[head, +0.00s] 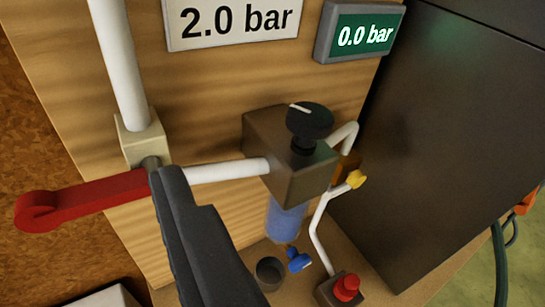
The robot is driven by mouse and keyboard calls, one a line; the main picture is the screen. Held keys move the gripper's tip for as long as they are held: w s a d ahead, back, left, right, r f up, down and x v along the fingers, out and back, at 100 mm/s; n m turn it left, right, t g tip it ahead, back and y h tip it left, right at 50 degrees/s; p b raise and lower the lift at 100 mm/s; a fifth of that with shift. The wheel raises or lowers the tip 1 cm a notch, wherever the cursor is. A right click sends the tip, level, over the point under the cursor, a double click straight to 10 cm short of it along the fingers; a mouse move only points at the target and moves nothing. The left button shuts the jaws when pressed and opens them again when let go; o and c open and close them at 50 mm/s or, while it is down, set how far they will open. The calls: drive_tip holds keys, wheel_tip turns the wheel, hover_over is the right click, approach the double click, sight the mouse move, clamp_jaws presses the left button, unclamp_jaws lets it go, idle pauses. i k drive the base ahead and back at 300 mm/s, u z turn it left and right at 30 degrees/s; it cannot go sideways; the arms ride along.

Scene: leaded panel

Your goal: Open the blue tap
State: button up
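The blue tap (299,260) is a small blue handle low in the head view, just below a blue-tinted clear bowl (285,220) under a dark block. My gripper (178,185) is a dark shape reaching up from the bottom edge, left of the blue tap and apart from it in the picture. Its tip overlaps the pivot end of a red lever (90,198); I cannot tell whether they touch. The fingers overlap from this angle, so the gap between them is hidden.
A dark block with a black knob (310,120) sits on white pipes. A yellow tap (356,179), a red button (346,287) and a dark cup (270,273) are nearby. The sign reads 2.0 bar, the display (360,34) 0.0 bar. A dark cabinet (450,140) stands at right.

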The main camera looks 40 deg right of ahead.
sight(299, 261)
drive_tip(key=z, duration=0.65)
